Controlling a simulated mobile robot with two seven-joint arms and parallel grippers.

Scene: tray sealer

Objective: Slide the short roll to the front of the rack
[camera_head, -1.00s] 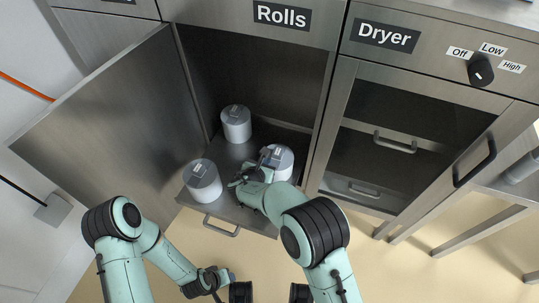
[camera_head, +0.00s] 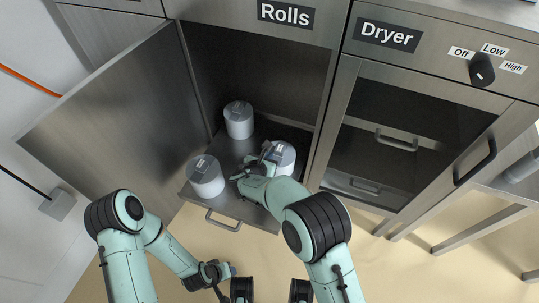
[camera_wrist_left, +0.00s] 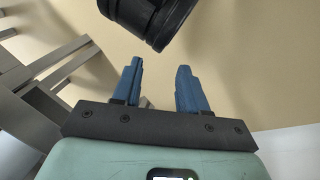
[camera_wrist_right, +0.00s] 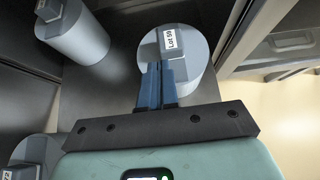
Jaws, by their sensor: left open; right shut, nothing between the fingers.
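Three white rolls with grey tops stand upright on the pulled-out rack (camera_head: 232,208): one at the back (camera_head: 239,120), one at the front left (camera_head: 206,176) and one at the right (camera_head: 283,157). I cannot tell for certain which is the short roll. My right gripper (camera_wrist_right: 158,78) is shut and empty, its fingertips close against or over the near side of the right roll, labelled "Lot 59" (camera_wrist_right: 190,62); contact is unclear. The gripper partly hides that roll in the head view. My left gripper (camera_wrist_left: 160,80) is open and empty, low in front of the cabinet.
The rack has a front handle (camera_head: 222,222). The open cabinet door (camera_head: 120,120) stands to the left. The dryer (camera_head: 400,130), with its own handle, is at the right. The floor before the rack is clear apart from my arms.

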